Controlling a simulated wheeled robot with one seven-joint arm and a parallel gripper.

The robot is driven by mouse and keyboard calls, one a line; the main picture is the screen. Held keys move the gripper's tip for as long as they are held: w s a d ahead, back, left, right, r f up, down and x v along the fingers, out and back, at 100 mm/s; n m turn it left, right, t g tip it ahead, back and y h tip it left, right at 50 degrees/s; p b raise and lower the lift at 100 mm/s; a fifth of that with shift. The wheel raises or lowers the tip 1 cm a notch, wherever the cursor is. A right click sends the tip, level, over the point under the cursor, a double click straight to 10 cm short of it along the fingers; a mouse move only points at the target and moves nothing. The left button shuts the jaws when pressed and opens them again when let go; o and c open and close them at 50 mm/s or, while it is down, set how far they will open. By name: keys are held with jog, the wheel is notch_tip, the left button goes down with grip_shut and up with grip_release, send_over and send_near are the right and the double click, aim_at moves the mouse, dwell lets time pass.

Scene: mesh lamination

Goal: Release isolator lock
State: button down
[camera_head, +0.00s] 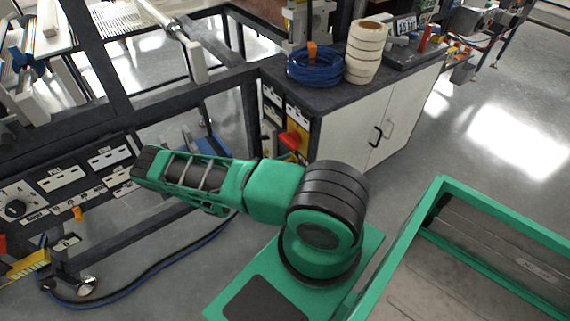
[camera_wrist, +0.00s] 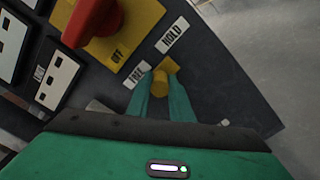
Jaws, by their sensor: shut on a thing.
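In the wrist view, a small yellow lock knob (camera_wrist: 160,82) sits on the dark panel (camera_wrist: 210,85), beside the white labels FREE (camera_wrist: 137,74) and HOLD (camera_wrist: 173,35). Its yellow tab (camera_wrist: 171,65) points up and right. My gripper (camera_wrist: 163,88) has its two green fingers closed around the knob, partly hiding it. Above left, a red isolator handle (camera_wrist: 92,22) sits on a yellow plate (camera_wrist: 140,18) marked OFF. The red handle also shows in the head view (camera_head: 294,139), on the cabinet's end. My fingers are not visible in the head view.
White panels with dark sockets (camera_wrist: 60,78) lie left of the knob. In the head view, a blue cable coil (camera_head: 314,68) and a stack of cream rolls (camera_head: 365,52) stand on the cabinet top (camera_head: 400,78). A dark machine frame (camera_head: 150,102) stands left. Open floor lies right.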

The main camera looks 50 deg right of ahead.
jog(key=shift+w+d, duration=0.25)
jog(key=shift+w, duration=0.95)
jog(key=c, duration=1.6)
grip_release()
jog(key=shift+o, duration=0.2)
jog(key=v, duration=1)
jog(key=shift+w+a, duration=0.2)
jog(key=shift+a, duration=0.15)
jog(key=shift+s+f, duration=0.1)
